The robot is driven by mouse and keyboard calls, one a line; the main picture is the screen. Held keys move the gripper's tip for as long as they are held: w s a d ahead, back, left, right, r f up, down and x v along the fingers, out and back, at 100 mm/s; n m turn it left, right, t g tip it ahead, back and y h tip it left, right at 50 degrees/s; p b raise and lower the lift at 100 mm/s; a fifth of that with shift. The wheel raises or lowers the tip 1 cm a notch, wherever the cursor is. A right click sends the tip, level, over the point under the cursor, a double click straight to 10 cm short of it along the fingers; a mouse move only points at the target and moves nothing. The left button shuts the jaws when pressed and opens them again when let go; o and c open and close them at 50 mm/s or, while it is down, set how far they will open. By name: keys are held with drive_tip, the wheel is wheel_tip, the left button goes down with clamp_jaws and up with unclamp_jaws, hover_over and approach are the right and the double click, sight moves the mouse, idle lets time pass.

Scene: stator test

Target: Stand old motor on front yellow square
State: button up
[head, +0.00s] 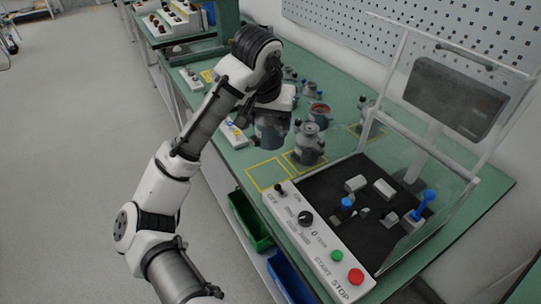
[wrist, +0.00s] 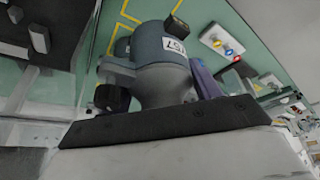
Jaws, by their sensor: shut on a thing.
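My gripper (head: 270,108) is shut on a grey-blue motor (head: 269,133) and holds it over the green bench. The motor also fills the middle of the wrist view (wrist: 163,50), with a white label on its side; the fingertips are partly hidden. The front yellow square (head: 249,175) is an empty outline on the bench, just below and in front of the held motor in the head view. Another grey motor (head: 310,143) stands upright on the yellow square behind it. I cannot tell the gap between the held motor and the bench.
A test rig with a white control panel (head: 322,238), black bed and clear raised guard (head: 437,135) stands to the right. Several motors and parts (head: 319,110) stand farther back. A small white box with coloured buttons (wrist: 222,41) lies on the bench. Green (head: 250,222) and blue bins are below the edge.

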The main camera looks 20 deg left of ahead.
sight(267, 139)
wheel_tip(267, 139, down, 11)
drive_tip(key=shift+r+p, duration=0.1)
drive_tip(key=shift+p, duration=0.2)
drive_tip(key=o, duration=1.5)
drive_tip(key=shift+o, duration=0.2)
drive_tip(key=v, duration=1.2)
drive_tip(key=shift+b, duration=0.4)
